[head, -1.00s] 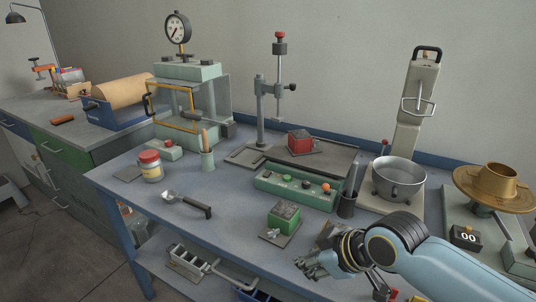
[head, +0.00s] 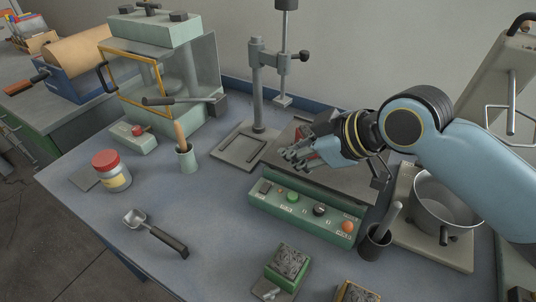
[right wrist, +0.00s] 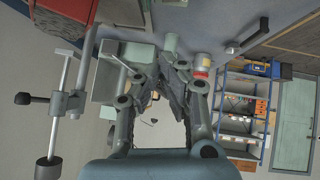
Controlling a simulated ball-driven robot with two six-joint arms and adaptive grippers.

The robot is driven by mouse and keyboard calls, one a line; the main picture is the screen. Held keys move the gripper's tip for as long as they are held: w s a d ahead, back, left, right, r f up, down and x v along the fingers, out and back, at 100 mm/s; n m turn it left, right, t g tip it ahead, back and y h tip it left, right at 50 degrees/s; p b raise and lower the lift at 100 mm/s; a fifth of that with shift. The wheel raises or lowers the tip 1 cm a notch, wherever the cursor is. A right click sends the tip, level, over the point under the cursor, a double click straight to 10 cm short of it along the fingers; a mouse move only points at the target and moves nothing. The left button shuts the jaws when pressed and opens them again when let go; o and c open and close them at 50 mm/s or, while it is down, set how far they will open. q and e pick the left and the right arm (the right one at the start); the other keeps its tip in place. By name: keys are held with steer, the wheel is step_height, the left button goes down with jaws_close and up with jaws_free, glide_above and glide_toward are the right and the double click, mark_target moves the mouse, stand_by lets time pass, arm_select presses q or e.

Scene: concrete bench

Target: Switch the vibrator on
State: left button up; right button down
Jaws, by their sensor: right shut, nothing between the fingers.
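The green control box (head: 330,224) of the vibrator lies on the bench. On its top are a dark switch (head: 265,187), a green button (head: 293,197), a black knob (head: 320,210) and an orange button (head: 348,227). Behind it is the dark vibrating plate (head: 345,182), partly hidden by my right arm. My right gripper (head: 291,156) is shut and empty, above the plate and behind the box's left half, apart from the buttons. Its fingers also show in the right wrist view (right wrist: 160,75); the control box is not seen there. My left gripper is out of view.
A grey stand (head: 257,90) rises left of my right gripper. A cup with a pestle (head: 376,240) stands at the box's right end, near a steel bowl (head: 446,205). A green mould (head: 287,265) sits in front.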

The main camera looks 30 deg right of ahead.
glide_above(268, 183)
steer(key=f, duration=0.6)
steer(key=shift+s+a+f, duration=0.15)
steer(key=shift+s+a, duration=0.2)
steer(key=shift+s, duration=0.05)
steer(key=f, duration=0.3)
steer(key=shift+w+d+f, duration=0.15)
steer(key=shift+w+f, duration=0.05)
steer(key=shift+w, duration=0.15)
steer(key=shift+d+f, duration=0.15)
steer(key=shift+f, duration=0.4)
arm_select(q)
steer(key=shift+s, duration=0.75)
